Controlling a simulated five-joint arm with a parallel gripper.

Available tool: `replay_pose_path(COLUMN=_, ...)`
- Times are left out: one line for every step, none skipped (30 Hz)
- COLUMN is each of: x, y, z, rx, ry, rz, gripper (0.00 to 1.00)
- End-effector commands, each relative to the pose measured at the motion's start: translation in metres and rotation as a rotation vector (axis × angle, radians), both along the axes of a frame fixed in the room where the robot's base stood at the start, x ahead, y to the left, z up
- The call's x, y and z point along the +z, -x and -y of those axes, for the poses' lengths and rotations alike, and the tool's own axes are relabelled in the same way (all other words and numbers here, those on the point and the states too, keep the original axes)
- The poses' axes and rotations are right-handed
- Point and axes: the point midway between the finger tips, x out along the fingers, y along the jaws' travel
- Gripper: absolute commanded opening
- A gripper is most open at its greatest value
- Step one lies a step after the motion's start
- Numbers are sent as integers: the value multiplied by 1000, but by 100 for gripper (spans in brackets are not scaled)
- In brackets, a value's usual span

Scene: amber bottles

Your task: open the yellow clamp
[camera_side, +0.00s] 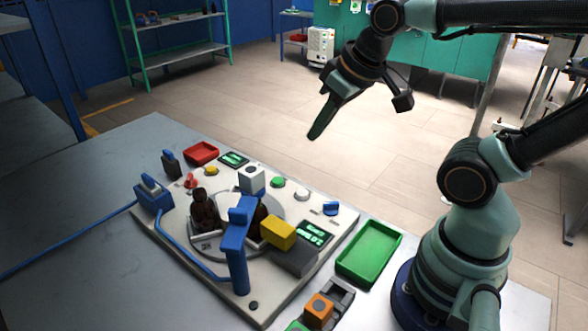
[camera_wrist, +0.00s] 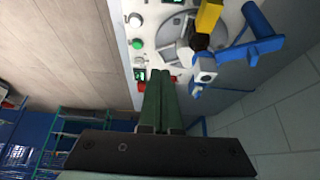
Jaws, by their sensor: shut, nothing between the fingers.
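The yellow clamp (camera_side: 279,233) sits on the right part of the white machine plate, on a grey block, beside an amber bottle (camera_side: 260,221) partly hidden behind a blue post. In the wrist view the yellow clamp (camera_wrist: 208,16) is at the top edge, its end next to a dark bottle (camera_wrist: 199,42). I cannot tell whether the clamp is open or closed. My gripper (camera_side: 314,134) is high above and behind the plate, apart from everything. Its fingers (camera_wrist: 160,74) are together, with nothing between them.
A blue arch (camera_side: 236,250) stands in front of the turntable, close to the clamp. A white cube-topped post (camera_side: 252,180) stands behind it. A red tray (camera_side: 201,153) and a green tray (camera_side: 369,253) flank the plate.

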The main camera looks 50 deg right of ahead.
Motion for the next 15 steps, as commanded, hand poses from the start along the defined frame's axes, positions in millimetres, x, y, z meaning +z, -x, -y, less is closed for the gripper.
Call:
replay_pose_path(x=0, y=0, z=0, rx=0, ry=0, rz=0, gripper=0)
replay_pose_path(x=0, y=0, z=0, rx=0, ry=0, rz=0, gripper=0)
replay_pose_path(x=0, y=0, z=0, rx=0, ry=0, rz=0, gripper=0)
replay_pose_path(x=0, y=0, z=0, rx=0, ry=0, rz=0, gripper=0)
replay_pose_path(x=0, y=0, z=0, rx=0, ry=0, rz=0, gripper=0)
replay_pose_path(x=0, y=0, z=0, rx=0, ry=0, rz=0, gripper=0)
replay_pose_path(x=0, y=0, z=0, rx=0, ry=0, rz=0, gripper=0)
replay_pose_path(x=0, y=0, z=0, rx=0, ry=0, rz=0, gripper=0)
replay_pose_path(x=0, y=0, z=0, rx=0, ry=0, rz=0, gripper=0)
replay_pose_path(x=0, y=0, z=0, rx=0, ry=0, rz=0, gripper=0)
replay_pose_path(x=0, y=0, z=0, rx=0, ry=0, rz=0, gripper=8)
replay_pose_path(x=0, y=0, z=0, rx=0, ry=0, rz=-1, gripper=23)
replay_pose_path(x=0, y=0, z=-1, rx=1, ry=-2, rz=-5, gripper=34)
replay_pose_path(x=-1, y=-1, z=-2, rx=3, ry=-3, rz=-11, gripper=46)
replay_pose_path(x=-2, y=-1, z=-5, rx=5, ry=-7, rz=-25, gripper=61)
